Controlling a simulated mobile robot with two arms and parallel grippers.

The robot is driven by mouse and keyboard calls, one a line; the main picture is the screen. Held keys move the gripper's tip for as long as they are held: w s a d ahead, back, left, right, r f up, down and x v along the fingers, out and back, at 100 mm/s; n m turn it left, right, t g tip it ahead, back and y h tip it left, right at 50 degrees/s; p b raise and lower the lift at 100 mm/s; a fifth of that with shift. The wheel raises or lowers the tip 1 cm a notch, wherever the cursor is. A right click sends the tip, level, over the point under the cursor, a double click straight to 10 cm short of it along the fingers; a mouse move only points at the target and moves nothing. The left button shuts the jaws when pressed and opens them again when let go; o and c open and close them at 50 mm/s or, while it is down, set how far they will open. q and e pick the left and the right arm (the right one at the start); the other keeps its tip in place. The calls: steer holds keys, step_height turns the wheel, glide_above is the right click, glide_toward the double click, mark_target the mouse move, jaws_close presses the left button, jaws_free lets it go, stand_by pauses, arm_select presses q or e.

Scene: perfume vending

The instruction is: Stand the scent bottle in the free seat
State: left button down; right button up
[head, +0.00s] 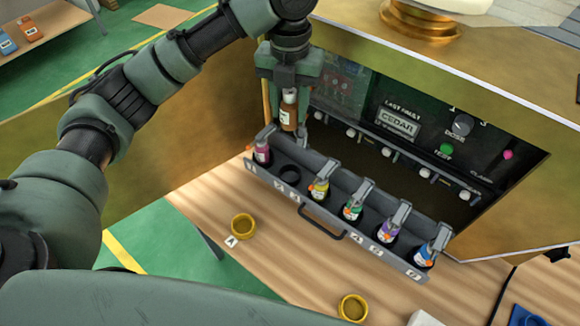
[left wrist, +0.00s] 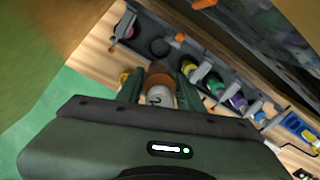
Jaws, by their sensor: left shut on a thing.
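An amber-brown scent bottle (head: 289,112) with a pale label is upright in the jaws of my left gripper (head: 289,121). It also shows between the fingers in the left wrist view (left wrist: 160,82). The bottle hangs above the rack (head: 337,222), apart from it. The free seat (head: 289,174) is a dark empty ring, second from the left; in the left wrist view it (left wrist: 160,47) lies beyond the bottle. Its neighbours are a magenta bottle (head: 262,152) and a yellow bottle (head: 319,189). My right gripper is out of view.
Green (head: 352,208), purple (head: 387,229) and blue (head: 424,255) bottles fill the seats to the right, with grey clips standing behind. The brass cabinet (head: 440,80) overhangs the rack. Brass rings (head: 242,226) and (head: 353,307) lie on the wooden table (head: 290,265).

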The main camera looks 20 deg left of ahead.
arm_select(q)
step_height(320, 180, down, 20)
steer(key=shift+f+p, duration=0.1)
steer(key=shift+p, duration=0.9)
steer(key=c, duration=0.9)
jaws_free()
step_height(320, 180, up, 12)
steer(key=b, duration=0.1)
steer(key=shift+b, duration=0.3)
